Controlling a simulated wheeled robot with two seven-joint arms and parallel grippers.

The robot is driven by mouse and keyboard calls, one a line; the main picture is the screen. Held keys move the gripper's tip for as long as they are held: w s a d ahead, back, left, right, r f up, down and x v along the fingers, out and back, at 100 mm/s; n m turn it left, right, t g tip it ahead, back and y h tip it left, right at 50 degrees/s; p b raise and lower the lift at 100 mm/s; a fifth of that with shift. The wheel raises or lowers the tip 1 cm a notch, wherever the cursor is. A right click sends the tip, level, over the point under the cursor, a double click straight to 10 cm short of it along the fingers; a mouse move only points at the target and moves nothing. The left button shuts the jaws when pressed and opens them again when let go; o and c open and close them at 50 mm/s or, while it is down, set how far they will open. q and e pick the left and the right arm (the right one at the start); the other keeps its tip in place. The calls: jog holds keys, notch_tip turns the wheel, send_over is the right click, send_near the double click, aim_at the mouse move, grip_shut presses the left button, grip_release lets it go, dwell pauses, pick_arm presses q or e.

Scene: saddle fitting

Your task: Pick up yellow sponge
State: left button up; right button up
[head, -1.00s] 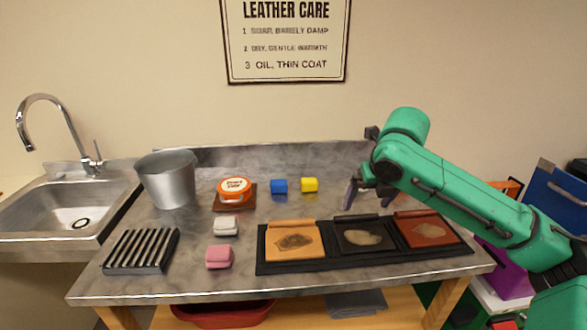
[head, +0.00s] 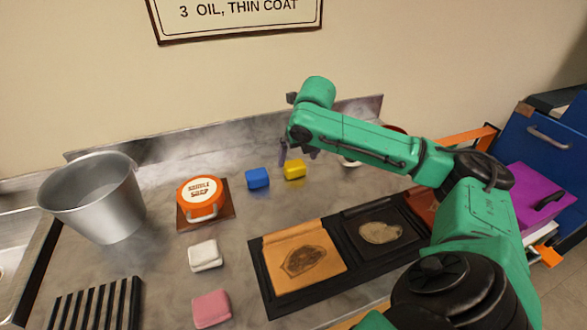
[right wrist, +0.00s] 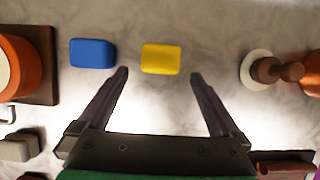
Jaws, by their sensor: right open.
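The yellow sponge (head: 294,170) lies on the grey countertop, just right of a blue sponge (head: 257,178). My right gripper (head: 298,151) is at the sponge's far side in the head view, above the counter. In the right wrist view, the yellow sponge (right wrist: 161,58) lies just beyond the fingertips and between their lines. The right gripper's fingers (right wrist: 159,74) are spread wide, with nothing between them. The blue sponge (right wrist: 93,53) lies left of the left finger there. My left gripper is out of view.
An orange soap tin (head: 201,196) on a brown board and a metal bucket (head: 98,200) stand to the left. White (head: 205,255) and pink (head: 211,308) blocks lie in front. A black tray (head: 262,282) holds leather pieces. A wooden-handled tool (right wrist: 275,70) stands right of the fingers.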

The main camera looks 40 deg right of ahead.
aim_at(296, 167)
jog(key=x, duration=0.5)
jog(key=shift+s+f, duration=0.1)
jog(key=shift+f, duration=0.2)
jog(key=shift+d+f, duration=0.1)
jog(key=shift+f, duration=0.15)
jog(key=c, duration=1.3)
jog(key=shift+o, duration=0.2)
notch_tip(296, 167, up, 20)
jog(key=p, duration=0.2)
jog(key=shift+p, duration=0.35)
jog(key=o, duration=0.7)
jog(key=shift+r, duration=0.1)
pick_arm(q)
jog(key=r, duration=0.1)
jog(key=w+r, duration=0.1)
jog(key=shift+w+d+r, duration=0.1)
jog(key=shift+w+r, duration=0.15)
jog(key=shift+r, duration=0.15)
pick_arm(e)
jog(key=c, duration=0.6)
